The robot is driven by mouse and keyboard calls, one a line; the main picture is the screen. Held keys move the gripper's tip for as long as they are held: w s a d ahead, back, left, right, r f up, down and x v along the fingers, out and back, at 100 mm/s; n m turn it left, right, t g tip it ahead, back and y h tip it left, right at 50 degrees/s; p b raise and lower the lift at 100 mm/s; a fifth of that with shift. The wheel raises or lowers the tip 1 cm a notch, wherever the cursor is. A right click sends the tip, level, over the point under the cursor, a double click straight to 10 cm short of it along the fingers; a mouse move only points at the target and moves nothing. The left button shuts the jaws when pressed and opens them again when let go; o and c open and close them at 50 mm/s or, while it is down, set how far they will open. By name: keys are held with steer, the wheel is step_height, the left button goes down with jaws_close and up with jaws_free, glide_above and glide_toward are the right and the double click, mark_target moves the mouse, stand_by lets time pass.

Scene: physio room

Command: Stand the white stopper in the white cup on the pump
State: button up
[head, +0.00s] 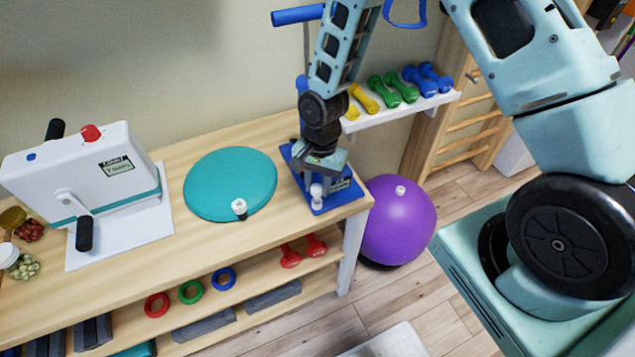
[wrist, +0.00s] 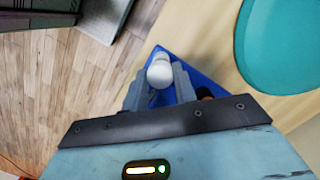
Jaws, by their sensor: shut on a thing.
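The pump (head: 345,184) stands on a blue base at the right end of the table top. My gripper (head: 316,172) is over the base, pointing down. In the wrist view my gripper (wrist: 158,88) has its two grey fingers shut on the white stopper (wrist: 159,73), with the blue base behind. In the head view the white stopper (head: 316,189) shows just below the fingers. A small white part, which looks like the white cup (head: 316,203), is directly beneath it. I cannot tell whether the stopper is inside the cup or just above it.
A teal disc cushion (head: 225,175) with a white valve (head: 239,207) lies left of the pump. A white machine with a crank (head: 85,170) stands further left. A purple ball (head: 395,225) with a white plug is on the floor at right. Dumbbells (head: 393,90) line the shelf behind.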

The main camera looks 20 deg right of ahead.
steer(key=shift+f+b, duration=0.95)
steer(key=shift+f, duration=0.45)
stand_by(0.6)
steer(key=o, duration=1)
steer(key=shift+o, duration=0.2)
steer(key=shift+r, duration=0.15)
steer(key=shift+r+p, duration=2.7)
steer(key=shift+r, duration=0.75)
